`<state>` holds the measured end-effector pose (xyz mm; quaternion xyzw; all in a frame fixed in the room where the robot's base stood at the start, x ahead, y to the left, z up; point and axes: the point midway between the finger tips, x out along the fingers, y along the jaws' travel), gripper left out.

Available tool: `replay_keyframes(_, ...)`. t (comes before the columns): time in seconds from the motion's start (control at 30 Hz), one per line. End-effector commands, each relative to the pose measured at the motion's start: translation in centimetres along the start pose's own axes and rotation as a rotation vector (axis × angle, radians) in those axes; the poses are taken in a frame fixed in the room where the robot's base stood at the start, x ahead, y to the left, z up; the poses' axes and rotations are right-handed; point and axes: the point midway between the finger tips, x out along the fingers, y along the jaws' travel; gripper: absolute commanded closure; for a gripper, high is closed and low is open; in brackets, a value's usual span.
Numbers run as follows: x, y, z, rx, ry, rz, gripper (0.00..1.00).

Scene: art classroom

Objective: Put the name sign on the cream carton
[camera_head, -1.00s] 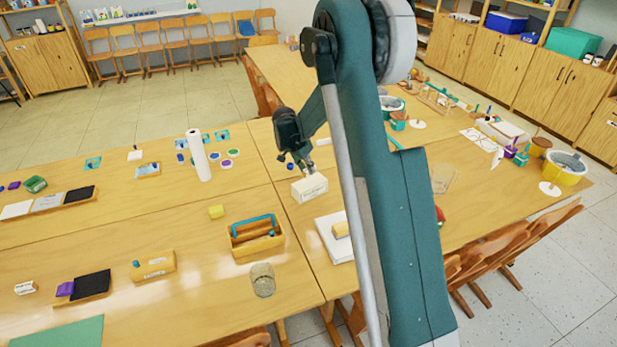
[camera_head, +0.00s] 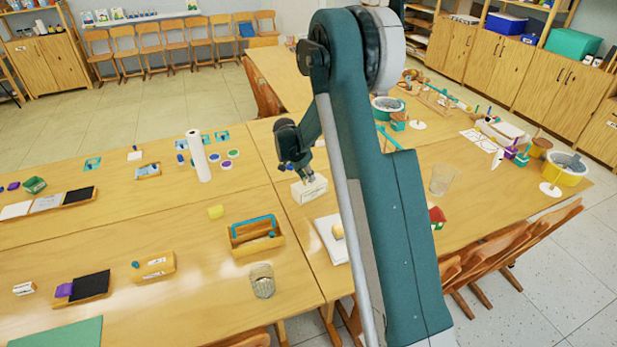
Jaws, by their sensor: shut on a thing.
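The cream carton (camera_head: 311,190) is a small pale box with dark marks on its front. It stands on the wooden table, left of my arm. My gripper (camera_head: 305,176) points down right over the carton's top. It is shut on a small pale thing, which looks like the name sign; the sign is too small and too covered by the fingers to make out its shape. I cannot tell whether it touches the carton's top.
A white pad (camera_head: 331,240) with a yellowish block lies in front of the carton. A wooden caddy (camera_head: 257,243) with a blue handle, a glass jar (camera_head: 262,281) and a white paper roll (camera_head: 198,157) stand to the left. Bare table lies between them.

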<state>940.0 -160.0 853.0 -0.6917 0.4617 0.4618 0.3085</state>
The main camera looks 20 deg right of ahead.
Motion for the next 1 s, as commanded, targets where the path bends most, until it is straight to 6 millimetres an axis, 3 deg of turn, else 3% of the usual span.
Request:
replay_keyframes(0.3,0.36,0.0,0.15,0.0,0.0,0.0,0.94)
replay_keyframes(0.33,0.29,0.0,0.12,0.0,0.0,0.0,0.82)
replay_keyframes(0.43,0.25,0.0,0.11,0.0,0.0,0.0,0.71)
replay_keyframes(1.0,-0.63,0.01,-0.01,-0.001,0.0,0.0,0.71)
